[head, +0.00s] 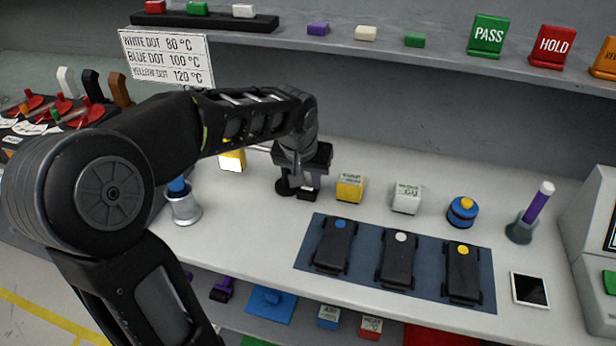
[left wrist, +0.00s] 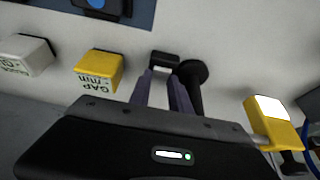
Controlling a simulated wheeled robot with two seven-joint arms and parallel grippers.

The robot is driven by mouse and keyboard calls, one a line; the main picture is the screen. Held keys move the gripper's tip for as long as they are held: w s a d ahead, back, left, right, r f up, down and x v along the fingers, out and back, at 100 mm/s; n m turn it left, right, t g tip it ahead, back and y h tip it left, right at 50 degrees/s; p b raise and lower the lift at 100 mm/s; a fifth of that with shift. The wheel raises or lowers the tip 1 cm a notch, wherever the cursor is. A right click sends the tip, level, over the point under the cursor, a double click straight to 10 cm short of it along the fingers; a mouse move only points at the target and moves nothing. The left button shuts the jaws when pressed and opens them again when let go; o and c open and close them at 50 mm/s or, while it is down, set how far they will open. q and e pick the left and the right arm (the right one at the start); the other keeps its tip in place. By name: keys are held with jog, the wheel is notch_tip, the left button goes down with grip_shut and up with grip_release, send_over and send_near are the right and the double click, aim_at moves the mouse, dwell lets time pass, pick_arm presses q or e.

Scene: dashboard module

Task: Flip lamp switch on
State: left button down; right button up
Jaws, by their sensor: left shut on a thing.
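My left gripper (head: 301,184) points down at the white table near the back wall. In the left wrist view its two dark fingers (left wrist: 163,76) reach down to a small black block (left wrist: 165,59), which also shows in the head view (head: 308,194). The jaws are closed on it; the contact is partly hidden. A round black base (left wrist: 193,72) with a dark post stands right beside the fingers. I cannot tell which part is the lamp switch. A yellow block with a bright white face (left wrist: 268,108), perhaps the lamp, stands to the left in the head view (head: 232,160). My right gripper is out of view.
A yellow cube (head: 350,187) and a white cube (head: 406,198) stand right of the gripper. A blue mat (head: 370,274) with black modules lies in front. A metal cup (head: 184,208) stands left, under my arm. A sign (head: 165,58) and shelf are behind.

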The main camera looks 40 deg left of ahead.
pick_arm(q)
jog(key=shift+w+r+g+p, duration=0.2)
jog(key=shift+r+g+p, duration=0.3)
jog(key=shift+p, duration=0.7)
jog(key=shift+f+g, duration=0.25)
jog(key=shift+g, duration=0.05)
jog(key=shift+a+f+h, duration=0.1)
jog(key=shift+f+h, duration=0.05)
jog(key=shift+h, duration=0.15)
jog(key=c, duration=1.5)
grip_release()
jog(key=v, duration=0.7)
jog(key=shift+r, duration=0.4)
